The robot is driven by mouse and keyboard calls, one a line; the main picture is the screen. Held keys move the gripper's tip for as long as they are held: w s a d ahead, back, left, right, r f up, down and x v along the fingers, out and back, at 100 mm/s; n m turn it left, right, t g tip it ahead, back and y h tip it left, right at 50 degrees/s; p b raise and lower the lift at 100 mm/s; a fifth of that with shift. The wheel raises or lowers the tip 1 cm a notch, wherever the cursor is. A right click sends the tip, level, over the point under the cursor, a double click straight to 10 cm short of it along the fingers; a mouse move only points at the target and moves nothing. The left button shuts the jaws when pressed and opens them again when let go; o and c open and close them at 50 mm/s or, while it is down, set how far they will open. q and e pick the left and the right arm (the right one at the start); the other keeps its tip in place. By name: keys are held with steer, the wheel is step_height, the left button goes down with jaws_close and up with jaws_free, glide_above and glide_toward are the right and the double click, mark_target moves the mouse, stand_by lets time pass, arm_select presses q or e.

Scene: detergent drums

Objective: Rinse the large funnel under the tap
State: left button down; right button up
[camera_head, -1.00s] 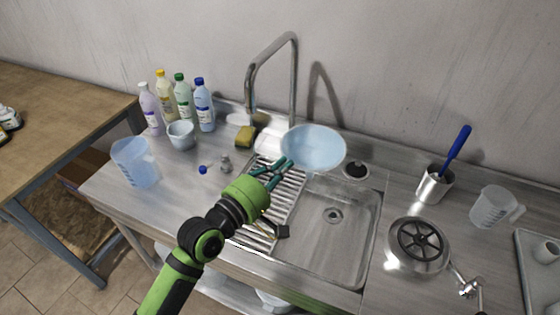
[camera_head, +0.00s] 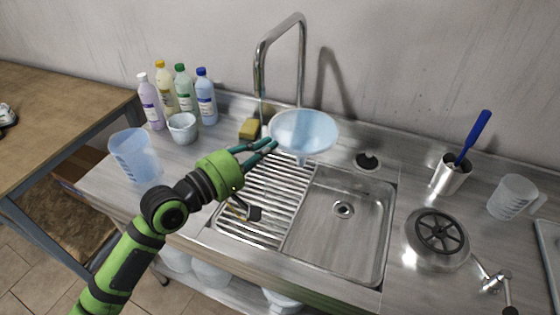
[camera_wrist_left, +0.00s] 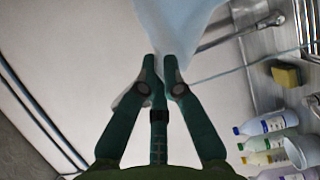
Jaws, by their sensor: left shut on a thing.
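The large funnel (camera_head: 305,130) is pale blue and see-through, with its wide mouth up and a short stem pointing down. It is held in the air above the back of the sink (camera_head: 340,235). My left gripper (camera_head: 273,146) is shut on the funnel's near left side; in the left wrist view the fingertips (camera_wrist_left: 160,62) meet at the funnel wall (camera_wrist_left: 175,25). I cannot tell whether water runs. My right gripper is not in view.
Several bottles (camera_head: 205,100), a small pale bowl (camera_head: 183,128), a yellow sponge (camera_head: 249,129) and a blue-tinted jug (camera_head: 133,155) stand left of the tap. A ribbed drainer (camera_head: 270,190) lies at the sink's left. A metal cup with a blue-handled tool (camera_head: 450,175) stands right.

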mark_target(297, 151)
arm_select(q)
steer(key=w+a+b, duration=0.3)
steer(key=a+b, duration=0.3)
steer(key=a, duration=0.3)
steer(key=shift+a, duration=0.3)
steer(key=shift+d+r, duration=0.1)
stand_by(1.4)
steer(key=s+d+p, duration=0.4)
steer(key=d+p, duration=0.8)
steer(key=shift+d+p, duration=0.15)
steer(key=shift+p, duration=0.2)
stand_by(1.8)
